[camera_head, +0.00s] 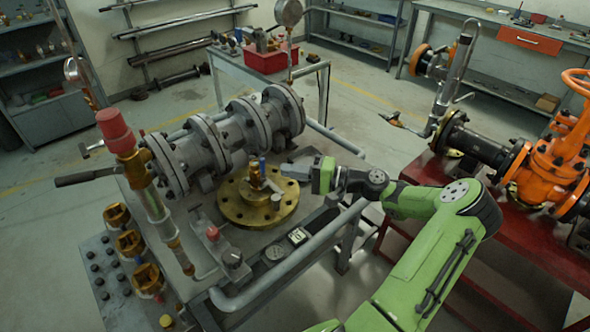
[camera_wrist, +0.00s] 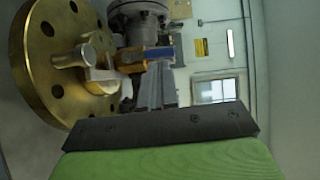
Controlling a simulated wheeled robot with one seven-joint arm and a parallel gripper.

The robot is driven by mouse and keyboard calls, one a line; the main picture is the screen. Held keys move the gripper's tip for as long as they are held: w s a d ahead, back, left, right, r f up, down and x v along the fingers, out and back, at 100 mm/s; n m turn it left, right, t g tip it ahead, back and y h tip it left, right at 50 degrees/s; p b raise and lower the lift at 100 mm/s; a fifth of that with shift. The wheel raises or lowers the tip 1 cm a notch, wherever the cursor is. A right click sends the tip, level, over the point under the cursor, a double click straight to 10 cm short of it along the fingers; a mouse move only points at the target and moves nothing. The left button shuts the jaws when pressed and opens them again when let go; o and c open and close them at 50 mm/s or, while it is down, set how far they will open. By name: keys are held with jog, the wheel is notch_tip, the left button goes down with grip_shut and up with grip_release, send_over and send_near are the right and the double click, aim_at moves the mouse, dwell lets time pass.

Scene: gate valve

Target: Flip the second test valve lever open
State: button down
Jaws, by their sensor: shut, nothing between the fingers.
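A small brass valve (camera_head: 258,184) with a short blue lever (camera_head: 263,168) stands on a round brass flange (camera_head: 240,212) on the bench. The frames do not label which lever is the second test valve's.
A grey flanged pipe assembly (camera_head: 215,140) lies behind the brass flange. A black lever handle (camera_head: 88,177) and a red-capped post (camera_head: 116,131) stand left. A bench rail (camera_head: 290,262) runs along the near right side. An orange valve (camera_head: 555,160) is on the red table at right.

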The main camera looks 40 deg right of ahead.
jog(key=p+v, duration=0.1)
jog(key=v, duration=0.8)
jog(key=shift+s+d+f, duration=0.2)
jog(key=shift+s+d, duration=0.05)
jog(key=shift+s, duration=0.05)
